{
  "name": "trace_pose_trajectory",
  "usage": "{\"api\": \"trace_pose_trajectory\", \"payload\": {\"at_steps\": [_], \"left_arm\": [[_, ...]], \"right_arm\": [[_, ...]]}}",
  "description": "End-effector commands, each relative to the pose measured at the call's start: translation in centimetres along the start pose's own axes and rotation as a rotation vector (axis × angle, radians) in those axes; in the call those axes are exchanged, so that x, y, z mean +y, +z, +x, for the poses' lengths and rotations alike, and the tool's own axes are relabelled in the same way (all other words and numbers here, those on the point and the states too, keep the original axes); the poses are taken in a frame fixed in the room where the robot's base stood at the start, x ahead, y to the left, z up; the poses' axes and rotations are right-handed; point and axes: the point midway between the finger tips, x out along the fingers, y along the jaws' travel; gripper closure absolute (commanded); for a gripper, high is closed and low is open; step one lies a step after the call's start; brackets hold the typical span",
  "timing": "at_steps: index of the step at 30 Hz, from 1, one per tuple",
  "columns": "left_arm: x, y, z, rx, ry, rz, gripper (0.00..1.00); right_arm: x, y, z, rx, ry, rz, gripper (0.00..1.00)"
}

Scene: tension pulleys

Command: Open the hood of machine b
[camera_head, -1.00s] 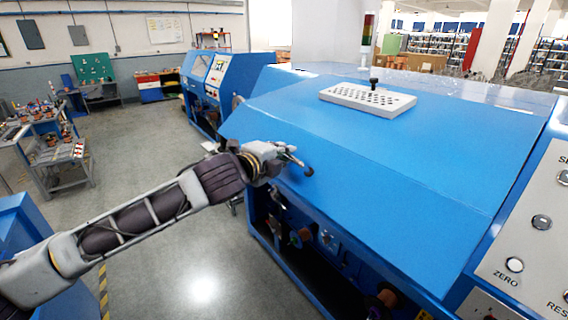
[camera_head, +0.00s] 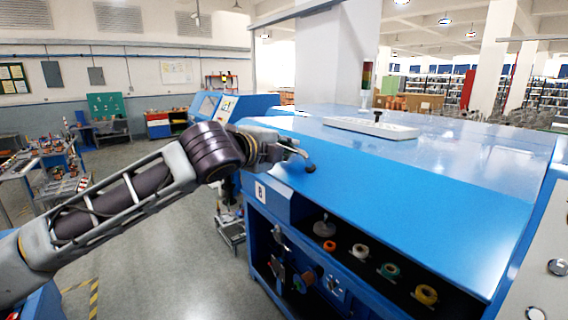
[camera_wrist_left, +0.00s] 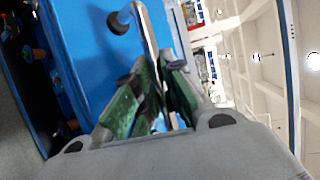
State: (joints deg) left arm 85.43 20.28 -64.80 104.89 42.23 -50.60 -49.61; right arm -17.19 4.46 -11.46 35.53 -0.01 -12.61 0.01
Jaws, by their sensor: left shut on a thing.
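Machine b is a large blue machine with a "B" label (camera_head: 261,192) on its front corner. Its blue hood (camera_head: 400,190) is partly raised, and several pulleys show in the gap under its front edge. My left gripper (camera_head: 284,150) is at the hood's left front corner, shut on the metal hood handle (camera_wrist_left: 149,42). The handle's black end knob (camera_head: 310,168) sticks out past the fingers. In the left wrist view the green-padded fingers (camera_wrist_left: 158,97) close around the bar. My right gripper is out of view.
A white perforated plate (camera_head: 371,127) with a black knob lies on the machine's top. A signal light (camera_head: 367,76) stands behind it. A control panel (camera_head: 545,265) is at the right edge. Open floor (camera_head: 170,245) lies left of the machine, with a cart of parts (camera_head: 50,180) beyond.

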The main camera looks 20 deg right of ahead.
Motion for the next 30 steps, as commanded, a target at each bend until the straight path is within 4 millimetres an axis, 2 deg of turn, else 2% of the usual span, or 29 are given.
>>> {"api": "trace_pose_trajectory", "payload": {"at_steps": [9, 30], "left_arm": [[-4.4, 0.3, -0.5, -0.002, -0.002, -0.002, 1.0], [-12.9, 0.3, -0.6, -0.002, 0.077, 0.03, 1.0]], "right_arm": [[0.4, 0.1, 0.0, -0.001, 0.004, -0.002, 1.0], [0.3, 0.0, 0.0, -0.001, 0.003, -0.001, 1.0]]}}
